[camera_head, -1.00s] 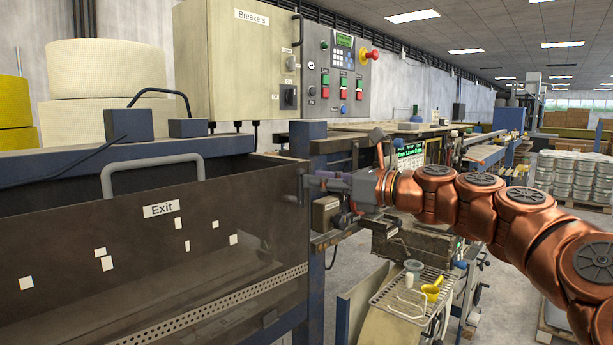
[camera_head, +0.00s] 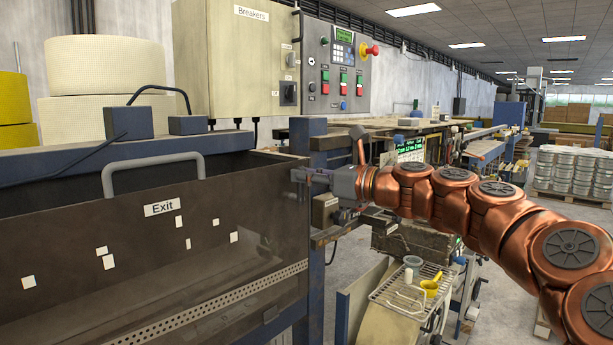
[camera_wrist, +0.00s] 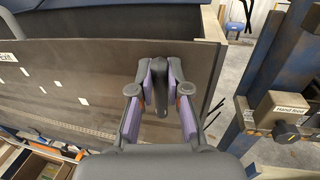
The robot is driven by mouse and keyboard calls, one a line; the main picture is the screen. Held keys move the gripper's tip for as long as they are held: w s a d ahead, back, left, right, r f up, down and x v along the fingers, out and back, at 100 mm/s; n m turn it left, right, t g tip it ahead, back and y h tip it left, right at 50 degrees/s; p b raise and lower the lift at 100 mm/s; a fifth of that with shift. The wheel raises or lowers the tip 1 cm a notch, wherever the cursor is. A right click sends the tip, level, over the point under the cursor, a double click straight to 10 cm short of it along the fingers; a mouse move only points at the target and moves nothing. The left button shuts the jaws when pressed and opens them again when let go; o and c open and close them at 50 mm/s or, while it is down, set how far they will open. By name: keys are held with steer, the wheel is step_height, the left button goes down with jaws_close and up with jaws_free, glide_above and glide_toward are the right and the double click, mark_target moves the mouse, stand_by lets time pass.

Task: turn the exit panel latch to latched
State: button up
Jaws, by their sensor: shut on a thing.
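The exit panel (camera_head: 215,235) is a dark see-through panel labelled Exit with a grey handle (camera_head: 152,160) on its top edge. The exit panel latch (camera_wrist: 160,88) is a dark lever at the panel's right end, seen in the wrist view between the fingers. My gripper (camera_wrist: 160,82) has its purple-padded fingers closed around the latch. In the head view my gripper (camera_head: 308,178) reaches the panel's upper right corner from the right, and the latch is largely hidden there. I cannot tell the latch's exact setting.
A box labelled Hand Knob (camera_wrist: 280,112) with a dark knob stands right of the panel. A blue post (camera_head: 309,230) rises beside the panel's right end. The breaker cabinet (camera_head: 238,70) and control box (camera_head: 335,75) are above. A wire rack (camera_head: 410,290) with small items is lower right.

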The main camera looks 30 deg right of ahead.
mark_target(275, 204)
jaws_close()
steer(key=shift+a, duration=0.1)
steer(key=n, duration=0.1)
steer(key=a+n, duration=0.1)
steer(key=n, duration=0.1)
steer(key=shift+s+a+f+h, duration=0.1)
steer(key=shift+s+a+h, duration=0.05)
steer(key=shift+s+h, duration=0.15)
steer(key=n+b, duration=0.1)
steer(key=a+f+n+b, duration=0.1)
steer(key=n, duration=0.1)
steer(key=a+n+h, duration=0.1)
steer(key=n, duration=0.1)
steer(key=shift+s+f+g+b, duration=0.2)
steer(key=shift+s+g+b, duration=0.2)
steer(key=n+b, duration=0.1)
steer(key=f+n+b, duration=0.1)
steer(key=a+n+h+b, duration=0.1)
steer(key=n, duration=0.1)
steer(key=shift+s+f, duration=0.25)
steer(key=shift+f, duration=0.1)
steer(key=shift+a+f+n+h+b, duration=0.1)
steer(key=shift+f+n+h+b, duration=0.3)
steer(key=shift+n+b, duration=0.6)
steer(key=shift+a+f+n+h+b, duration=0.1)
steer(key=shift+f+n+h+b, duration=0.25)
steer(key=shift+n+b, duration=0.65)
steer(key=o, duration=0.7)
jaws_free()
